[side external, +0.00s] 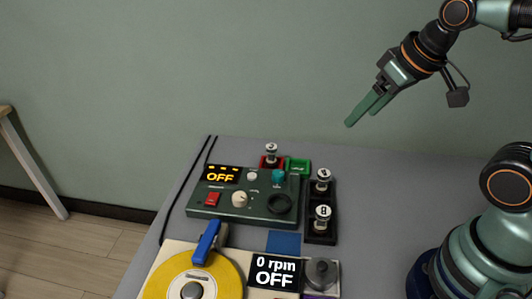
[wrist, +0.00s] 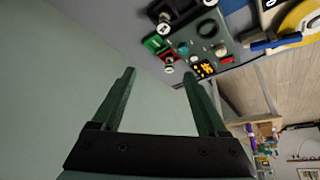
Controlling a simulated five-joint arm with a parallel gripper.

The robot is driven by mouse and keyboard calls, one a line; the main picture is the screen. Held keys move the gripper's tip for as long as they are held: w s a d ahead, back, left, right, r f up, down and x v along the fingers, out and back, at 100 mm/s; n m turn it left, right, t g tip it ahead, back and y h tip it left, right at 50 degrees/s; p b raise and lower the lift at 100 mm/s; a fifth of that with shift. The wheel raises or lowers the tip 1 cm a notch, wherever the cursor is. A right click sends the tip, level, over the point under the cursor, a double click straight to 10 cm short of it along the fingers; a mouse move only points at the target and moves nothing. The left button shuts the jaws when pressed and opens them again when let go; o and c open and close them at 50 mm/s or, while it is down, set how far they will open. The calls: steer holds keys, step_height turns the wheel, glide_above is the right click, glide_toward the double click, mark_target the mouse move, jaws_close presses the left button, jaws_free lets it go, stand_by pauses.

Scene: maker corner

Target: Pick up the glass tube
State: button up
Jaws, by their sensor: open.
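Three small upright pieces with pale marked round tops could be glass tubes; I cannot tell which is the task's one. One (side external: 271,153) stands at a red holder (side external: 265,164) behind the control box. Two more, one farther back (side external: 322,180) and one nearer (side external: 323,217), stand in a black rack (side external: 319,237) right of the box. In the wrist view, pale tops also show near the top edge. My gripper (side external: 360,118) is open and empty, in the air well above and behind them. Its two green fingers also show in the wrist view (wrist: 158,72).
A green control box (side external: 215,197) reading OFF stands beside the rack, with a green holder (side external: 298,165) behind it. In front is a yellow disc (side external: 222,272) with a blue arm (side external: 207,243) and an OFF display (side external: 275,273). The grey tabletop (side external: 380,200) right of the rack is clear.

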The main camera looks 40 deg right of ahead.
steer(key=shift+a, duration=0.1)
steer(key=m+g, duration=0.6)
steer(key=m, duration=1.5)
glide_above(324, 211)
steer(key=f, duration=1.5)
steer(key=shift+s+a+f, duration=0.1)
steer(key=shift+a+f, duration=0.1)
steer(key=shift+a, duration=0.1)
steer(key=shift+d+f, duration=0.2)
steer(key=shift+f, duration=0.8)
steer(key=shift+d+f, duration=0.15)
steer(key=shift+f, duration=1.55)
